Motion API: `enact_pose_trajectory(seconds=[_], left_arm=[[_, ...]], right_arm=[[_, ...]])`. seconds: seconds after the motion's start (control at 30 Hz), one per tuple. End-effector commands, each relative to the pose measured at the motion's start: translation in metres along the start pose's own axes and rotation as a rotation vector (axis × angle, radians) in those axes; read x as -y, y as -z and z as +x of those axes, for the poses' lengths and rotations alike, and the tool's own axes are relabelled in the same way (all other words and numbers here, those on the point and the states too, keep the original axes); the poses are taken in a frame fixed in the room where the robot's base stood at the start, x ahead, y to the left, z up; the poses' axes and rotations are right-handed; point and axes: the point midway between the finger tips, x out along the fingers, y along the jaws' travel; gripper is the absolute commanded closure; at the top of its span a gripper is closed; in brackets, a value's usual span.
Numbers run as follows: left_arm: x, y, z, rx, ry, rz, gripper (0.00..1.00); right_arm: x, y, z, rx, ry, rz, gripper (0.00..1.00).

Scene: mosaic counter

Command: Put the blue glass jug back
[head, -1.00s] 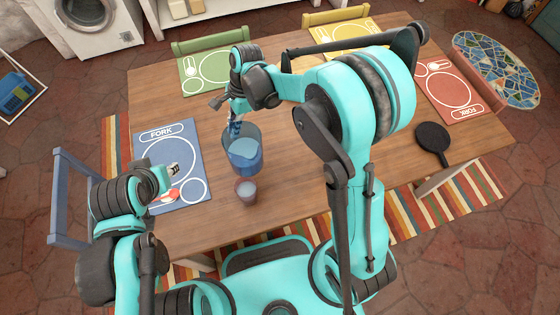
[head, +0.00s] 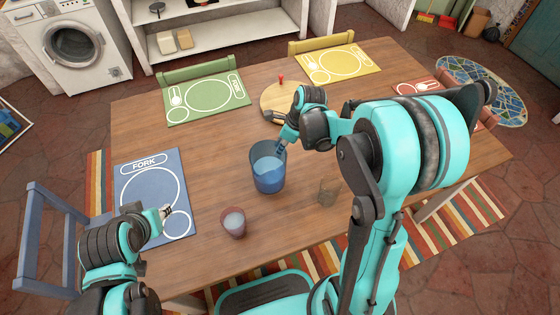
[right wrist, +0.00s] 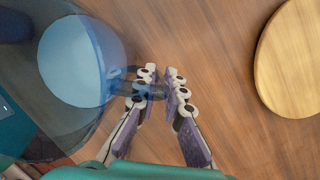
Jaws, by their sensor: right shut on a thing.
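The blue glass jug (head: 268,174) is upright over the middle of the table, with pale contents inside. I cannot tell whether its base touches the wood. My right gripper (head: 281,147) is at its far right side. In the right wrist view the jug (right wrist: 75,60) fills the upper left, and my right gripper (right wrist: 157,86) is shut on its dark handle (right wrist: 118,88). My left gripper (head: 166,211) is over the right edge of the blue placemat (head: 137,185), away from the jug; its jaws are too small to read.
A reddish cup (head: 233,223) stands in front of the jug, and a clear brownish glass (head: 328,191) to its right. A round wooden board (head: 272,105) with a red knob lies behind the gripper. Green (head: 206,100) and yellow (head: 337,65) placemats lie at the back. Table left of the jug is clear.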

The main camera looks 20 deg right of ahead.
Motion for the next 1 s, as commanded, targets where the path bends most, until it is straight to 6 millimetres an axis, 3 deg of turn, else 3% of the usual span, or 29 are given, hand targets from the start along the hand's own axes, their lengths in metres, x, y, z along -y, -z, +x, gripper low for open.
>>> enact_pose_trajectory(seconds=[0.4,0.77,0.87,1.0], left_arm=[[0.0,-0.011,0.016,0.0,0.0,0.0,0.66],[0.0,-0.012,0.017,0.0,0.0,0.0,0.66],[0.0,-0.012,0.017,0.0,0.0,0.0,0.66],[0.0,-0.012,0.017,0.0,0.0,0.0,0.66]], right_arm=[[0.0,0.012,0.04,0.001,-0.002,-0.001,1.0],[0.0,0.013,0.042,0.001,-0.002,-0.002,1.0],[0.0,0.013,0.042,0.0,-0.001,-0.002,0.72],[0.0,0.013,0.042,0.0,-0.001,-0.003,0.7]])
